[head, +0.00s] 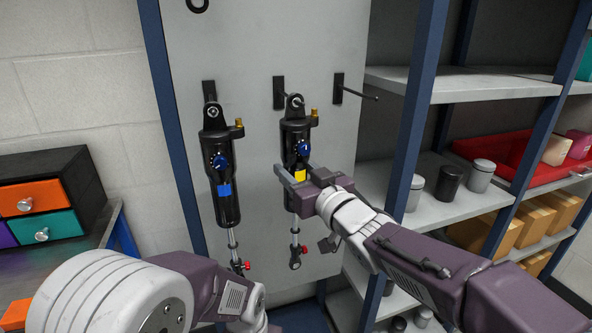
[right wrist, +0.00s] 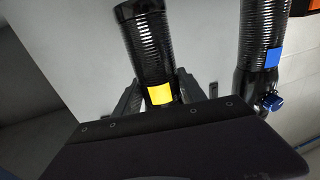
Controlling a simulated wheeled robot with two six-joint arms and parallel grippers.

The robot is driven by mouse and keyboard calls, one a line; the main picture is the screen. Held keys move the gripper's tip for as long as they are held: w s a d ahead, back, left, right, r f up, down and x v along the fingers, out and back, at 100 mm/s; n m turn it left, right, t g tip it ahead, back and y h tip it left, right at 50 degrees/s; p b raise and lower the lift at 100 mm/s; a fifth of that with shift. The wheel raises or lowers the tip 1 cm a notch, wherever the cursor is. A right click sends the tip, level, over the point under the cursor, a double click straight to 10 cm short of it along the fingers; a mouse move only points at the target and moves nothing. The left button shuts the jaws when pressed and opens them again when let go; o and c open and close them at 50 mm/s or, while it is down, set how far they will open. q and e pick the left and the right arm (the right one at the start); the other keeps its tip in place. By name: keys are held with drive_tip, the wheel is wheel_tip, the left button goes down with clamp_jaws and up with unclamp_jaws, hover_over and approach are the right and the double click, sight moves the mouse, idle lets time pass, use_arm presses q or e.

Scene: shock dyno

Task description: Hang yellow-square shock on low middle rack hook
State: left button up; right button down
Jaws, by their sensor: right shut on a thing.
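The yellow-square shock (head: 296,135) is a black cylinder with a blue knob and a yellow square, upright in front of the rack panel. My right gripper (head: 291,185) is shut on its body just below the yellow square. The right wrist view shows the yellow square (right wrist: 161,95) between the fingers. The low middle hook (head: 279,92) is right behind the shock's top eye, and its peg overlaps the eye. I cannot tell whether the peg passes through it. My left arm shows at the bottom, with its fingertips out of view.
A blue-square shock (head: 222,175) hangs on the low left hook (head: 208,90), close beside. The low right hook (head: 339,89) is empty. Shelves with jars and a red bin (head: 507,157) stand at right. A drawer box (head: 50,190) stands at left.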

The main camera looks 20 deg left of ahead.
idle(0.3)
drive_tip(key=c, duration=0.6)
unclamp_jaws()
drive_tip(key=shift+s, duration=0.1)
drive_tip(key=shift+f, duration=0.25)
drive_tip(key=v, duration=0.9)
drive_tip(key=shift+r, duration=0.15)
